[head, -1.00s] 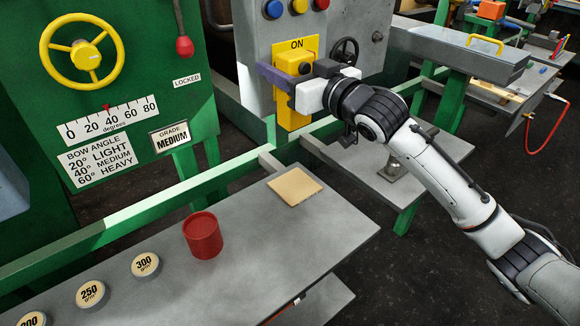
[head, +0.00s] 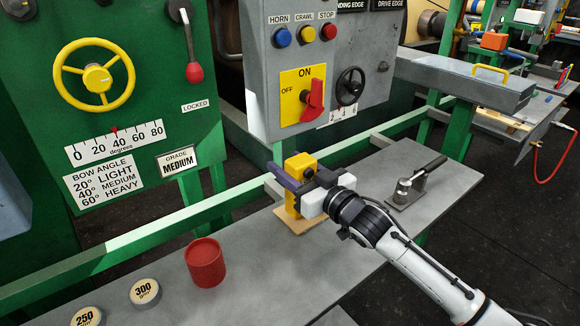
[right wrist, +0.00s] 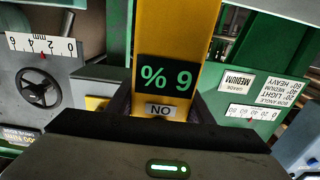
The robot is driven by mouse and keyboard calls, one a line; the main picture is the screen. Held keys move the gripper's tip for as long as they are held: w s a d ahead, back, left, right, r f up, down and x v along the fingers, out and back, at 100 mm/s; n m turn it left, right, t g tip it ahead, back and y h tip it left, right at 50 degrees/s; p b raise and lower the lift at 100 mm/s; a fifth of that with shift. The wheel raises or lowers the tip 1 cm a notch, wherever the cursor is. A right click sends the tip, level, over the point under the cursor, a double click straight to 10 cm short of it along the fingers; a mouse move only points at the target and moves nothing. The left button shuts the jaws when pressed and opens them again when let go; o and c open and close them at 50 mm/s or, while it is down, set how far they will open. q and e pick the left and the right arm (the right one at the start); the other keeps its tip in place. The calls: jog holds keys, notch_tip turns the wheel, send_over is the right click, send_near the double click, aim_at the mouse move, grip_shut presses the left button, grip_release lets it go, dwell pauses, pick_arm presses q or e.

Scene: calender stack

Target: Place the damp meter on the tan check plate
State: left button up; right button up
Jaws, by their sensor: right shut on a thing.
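The damp meter (head: 292,205) is a yellow upright block. It stands on or just above the tan check plate (head: 308,223), and I cannot tell whether they touch. My right gripper (head: 302,181) is shut around the meter's upper part, with a purple-grey finger on its left side. In the right wrist view the meter (right wrist: 178,28) fills the middle between the fingers, with a dark display showing green marks. The meter hides part of the plate. My left gripper is not in view.
A red cup (head: 206,264) and round weight discs (head: 145,292) sit on the grey bench (head: 260,285) to the left. A metal lever clamp (head: 412,185) stands to the right. A green rail (head: 215,203) runs behind the bench.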

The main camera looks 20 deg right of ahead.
jog(key=shift+r, duration=0.1)
jog(key=o, duration=1.3)
jog(key=shift+f, duration=0.2)
jog(key=shift+r, duration=0.3)
jog(key=v, duration=1.2)
